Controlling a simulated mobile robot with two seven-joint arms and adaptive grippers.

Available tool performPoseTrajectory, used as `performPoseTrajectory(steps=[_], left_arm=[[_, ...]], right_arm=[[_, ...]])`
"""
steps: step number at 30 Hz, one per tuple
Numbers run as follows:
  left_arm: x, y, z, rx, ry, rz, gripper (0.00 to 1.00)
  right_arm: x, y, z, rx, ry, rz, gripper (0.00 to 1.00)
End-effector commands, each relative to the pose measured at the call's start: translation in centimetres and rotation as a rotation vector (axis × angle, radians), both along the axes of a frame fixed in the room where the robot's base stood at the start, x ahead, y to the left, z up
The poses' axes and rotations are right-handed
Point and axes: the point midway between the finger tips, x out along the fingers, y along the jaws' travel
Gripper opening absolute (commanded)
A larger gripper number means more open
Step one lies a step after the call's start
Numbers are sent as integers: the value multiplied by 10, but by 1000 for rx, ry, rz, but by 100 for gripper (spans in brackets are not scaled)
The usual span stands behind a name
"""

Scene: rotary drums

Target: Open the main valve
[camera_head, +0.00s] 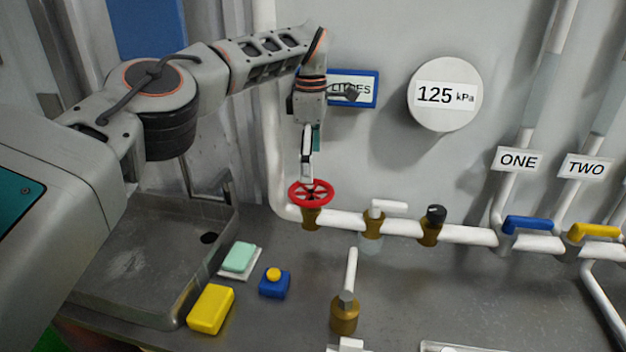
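A red round handwheel (311,193) sits on a brass valve body (311,218) at the left end of the white horizontal pipe. I take it to be the main valve. My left gripper (307,180) points straight down over the wheel, with its fingertips at or just above the wheel's middle. Contact cannot be told. The fingers look close together from this side, and whether they hold anything is hidden. My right gripper does not show. A round gauge (445,93) on the wall reads 125 kPa.
Along the pipe stand a white-lever valve (374,222), a black-knob valve (432,224), and blue (528,224) and yellow (594,231) handles. A brass tap (345,311) stands in front. A sink (150,262), yellow sponge (211,309) and blue box (274,284) lie left.

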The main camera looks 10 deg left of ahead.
Motion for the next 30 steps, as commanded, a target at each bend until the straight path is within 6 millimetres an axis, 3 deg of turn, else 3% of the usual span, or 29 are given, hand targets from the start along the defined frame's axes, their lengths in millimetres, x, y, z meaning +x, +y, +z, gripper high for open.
performPoseTrajectory(steps=[6, 12, 23, 28, 30], left_arm=[[-1, 0, -36, -2, 4, 0, 96], [0, 0, -58, -2, 1, 0, 96], [0, 0, -64, -2, 0, 1, 96], [0, 0, -64, -2, 0, 1, 57], [0, 0, -64, -2, 0, 1, 57]], right_arm=[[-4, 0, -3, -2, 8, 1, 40], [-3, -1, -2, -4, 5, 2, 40], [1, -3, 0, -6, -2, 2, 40], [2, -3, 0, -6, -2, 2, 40], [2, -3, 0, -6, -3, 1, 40]])
